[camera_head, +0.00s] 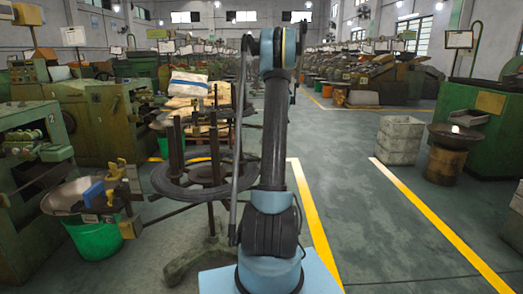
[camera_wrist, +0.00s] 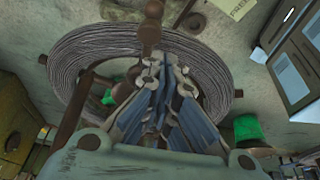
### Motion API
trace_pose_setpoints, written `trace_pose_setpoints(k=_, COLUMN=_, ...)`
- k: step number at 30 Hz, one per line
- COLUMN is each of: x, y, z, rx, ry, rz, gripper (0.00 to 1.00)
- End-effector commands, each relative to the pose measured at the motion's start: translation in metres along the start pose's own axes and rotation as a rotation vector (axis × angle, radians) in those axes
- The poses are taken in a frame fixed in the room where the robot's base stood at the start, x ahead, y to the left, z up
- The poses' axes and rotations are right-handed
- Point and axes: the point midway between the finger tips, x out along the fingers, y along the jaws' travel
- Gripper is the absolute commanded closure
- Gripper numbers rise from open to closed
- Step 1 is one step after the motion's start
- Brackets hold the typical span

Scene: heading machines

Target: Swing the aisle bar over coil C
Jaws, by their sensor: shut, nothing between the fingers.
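A coil of dark wire (camera_head: 168,190) lies flat on a stand with rusty upright posts (camera_head: 176,150), left of my arm in the head view. No letter shows on it. In the wrist view the coil (camera_wrist: 85,55) makes a wide ring around my gripper (camera_wrist: 166,68), whose blue-grey fingers are shut and empty. A rusty rod with round knobs (camera_wrist: 151,33) shows just beyond the fingertips; touching cannot be told. Another rusty bar (camera_wrist: 74,112) crosses the ring at left. A long thin grey bar (camera_head: 238,140) stands close left of my arm; I cannot tell whether it is the aisle bar.
Green machines (camera_head: 105,115) stand at left. A green bucket (camera_head: 95,238) is near the stand's front left. White crates (camera_head: 399,140) and a bowl on a drum (camera_head: 446,160) stand at right. The aisle floor between the yellow lines (camera_head: 425,215) is clear.

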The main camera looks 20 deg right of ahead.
Motion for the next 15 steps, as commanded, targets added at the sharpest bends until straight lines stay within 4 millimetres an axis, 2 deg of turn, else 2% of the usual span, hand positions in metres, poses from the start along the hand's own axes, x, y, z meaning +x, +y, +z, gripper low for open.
trace_pose_setpoints(k=6, x=-0.041, y=0.0, z=-0.004, rx=-0.004, ry=0.005, rz=-0.001, gripper=1.0)
trace_pose_setpoints(k=12, x=-0.063, y=0.001, z=-0.006, rx=-0.007, ry=0.007, rz=-0.002, gripper=1.0)
trace_pose_setpoints(k=15, x=-0.068, y=0.001, z=-0.007, rx=-0.007, ry=0.008, rz=-0.002, gripper=1.0)
